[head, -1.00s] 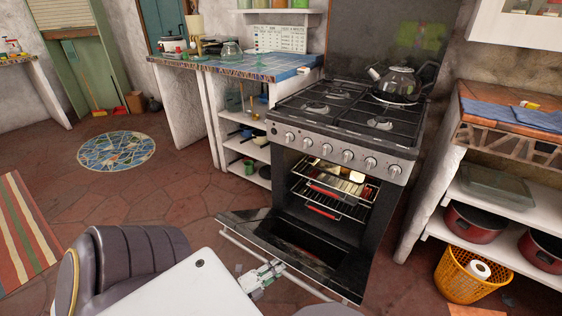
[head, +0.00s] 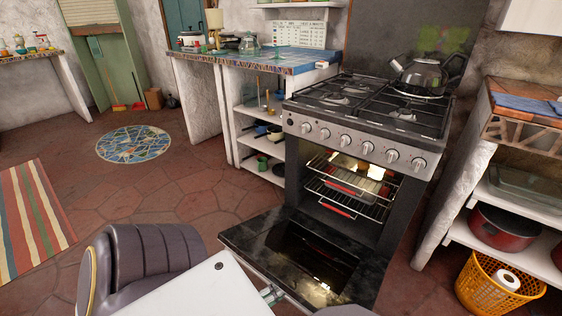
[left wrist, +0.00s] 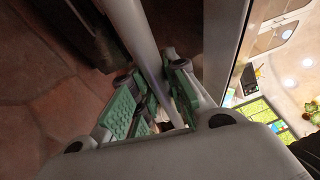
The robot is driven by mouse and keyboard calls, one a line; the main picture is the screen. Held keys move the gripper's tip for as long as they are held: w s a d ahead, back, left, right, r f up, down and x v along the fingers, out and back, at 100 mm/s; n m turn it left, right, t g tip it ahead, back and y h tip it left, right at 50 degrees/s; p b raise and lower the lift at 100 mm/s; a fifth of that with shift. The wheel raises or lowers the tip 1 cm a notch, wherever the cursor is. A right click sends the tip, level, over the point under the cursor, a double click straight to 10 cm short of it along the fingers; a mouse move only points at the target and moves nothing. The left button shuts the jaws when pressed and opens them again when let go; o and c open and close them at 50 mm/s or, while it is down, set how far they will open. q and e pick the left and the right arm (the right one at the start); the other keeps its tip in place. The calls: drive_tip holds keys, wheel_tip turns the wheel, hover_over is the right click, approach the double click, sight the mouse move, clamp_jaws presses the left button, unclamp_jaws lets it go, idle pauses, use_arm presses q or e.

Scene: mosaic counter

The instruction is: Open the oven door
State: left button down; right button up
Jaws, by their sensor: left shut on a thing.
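The oven door (head: 300,254) hangs swung down, its inner face turned up and close to level, so the lit cavity with its wire racks (head: 348,190) shows. The oven (head: 352,140) stands against the back wall with its row of knobs facing me. My left gripper (head: 272,295) is at the door's outer edge, mostly hidden behind my white arm link in the head view. In the left wrist view, the green-padded fingers (left wrist: 160,92) are shut around the light round bar of the door handle (left wrist: 140,35). My right gripper is not in view.
A kettle (head: 420,75) stands on the hob. Left of the oven is a blue-tiled counter (head: 300,60) with open shelves; to the right are shelves with red pots (head: 500,233) and an orange basket (head: 488,285).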

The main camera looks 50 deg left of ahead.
use_arm(q)
drive_tip(key=shift+s+f+t+b, duration=0.15)
drive_tip(key=shift+f+t+b, duration=0.25)
drive_tip(key=shift+f, duration=0.5)
drive_tip(key=c, duration=1.4)
unclamp_jaws()
drive_tip(key=shift+v, duration=6.1)
drive_tip(key=shift+r, duration=0.15)
